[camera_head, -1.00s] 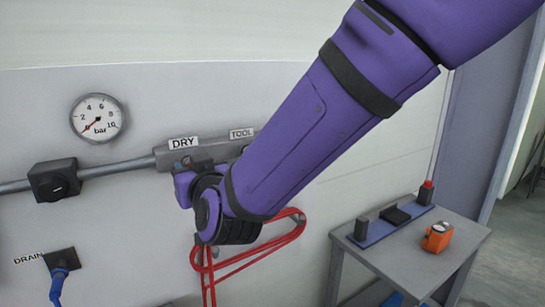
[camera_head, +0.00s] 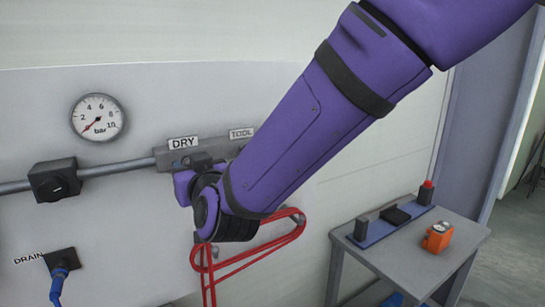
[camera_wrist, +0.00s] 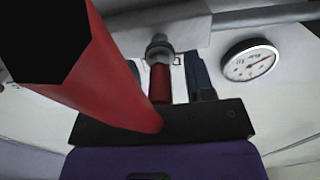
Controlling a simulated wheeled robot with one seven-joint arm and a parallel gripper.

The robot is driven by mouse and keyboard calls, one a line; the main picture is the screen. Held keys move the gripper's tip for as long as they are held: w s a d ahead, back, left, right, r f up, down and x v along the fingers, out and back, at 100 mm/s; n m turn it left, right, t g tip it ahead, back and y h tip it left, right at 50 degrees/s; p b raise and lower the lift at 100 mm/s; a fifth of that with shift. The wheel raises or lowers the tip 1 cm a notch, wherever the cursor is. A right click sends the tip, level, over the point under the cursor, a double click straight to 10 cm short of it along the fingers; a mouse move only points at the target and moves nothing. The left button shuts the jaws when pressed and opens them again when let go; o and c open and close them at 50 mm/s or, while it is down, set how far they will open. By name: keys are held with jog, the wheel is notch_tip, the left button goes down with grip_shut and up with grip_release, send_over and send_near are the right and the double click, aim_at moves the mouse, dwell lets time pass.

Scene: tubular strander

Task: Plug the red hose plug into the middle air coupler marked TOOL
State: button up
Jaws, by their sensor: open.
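In the wrist view the red hose plug (camera_wrist: 160,84) stands between the two dark fingers of my gripper (camera_wrist: 167,70). The fingers are open, with a gap visible on either side of the plug. The plug's far end meets a metal coupler (camera_wrist: 160,48) under the grey manifold block; I cannot tell whether it is fully seated. The red hose (camera_wrist: 110,90) sweeps close past the lens at left. My arm hides the gripper, plug and couplers there.
A pressure gauge (camera_head: 98,118) and black valve (camera_head: 54,181) are at left on the panel. A blue hose (camera_head: 59,284) hangs at DRAIN. Red hose loops (camera_head: 270,243) hang below my wrist. A grey table (camera_head: 440,272) at right bears an orange device (camera_head: 437,236).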

jog(key=shift+c, duration=0.5)
grip_shut()
jog(key=shift+v, duration=3)
